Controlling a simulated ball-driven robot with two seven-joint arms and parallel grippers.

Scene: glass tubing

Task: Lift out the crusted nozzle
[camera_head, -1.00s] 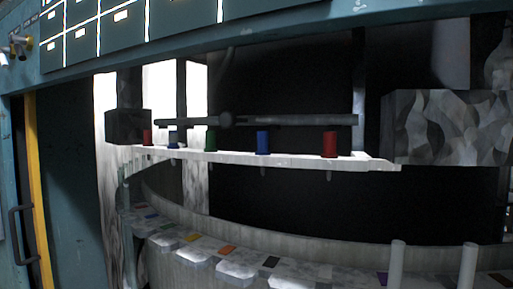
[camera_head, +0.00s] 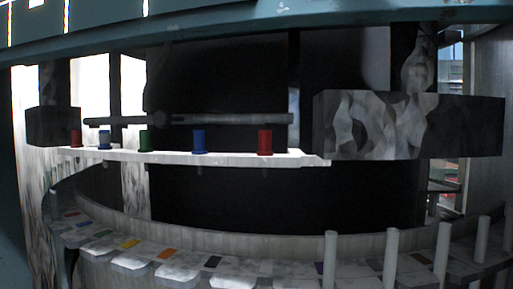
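Several small coloured nozzles stand upright in a row on a white rail. From left to right they are a red nozzle (camera_head: 76,138), a blue nozzle with a pale whitish patch (camera_head: 104,140), a green nozzle (camera_head: 146,138), a plain blue nozzle (camera_head: 199,141) and a larger-looking red nozzle (camera_head: 265,141). The pale patch may be crust, but it is too small to be sure. Thin tips show under the white rail (camera_head: 230,160) below some nozzles. Neither of my grippers is in view.
A grey horizontal bar (camera_head: 230,119) runs just behind and above the nozzles. A patterned grey block (camera_head: 405,125) stands at right, a dark block (camera_head: 52,126) at left. Below, a curved row of pale pads carries coloured tags. Several pale upright posts (camera_head: 391,258) stand at lower right.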

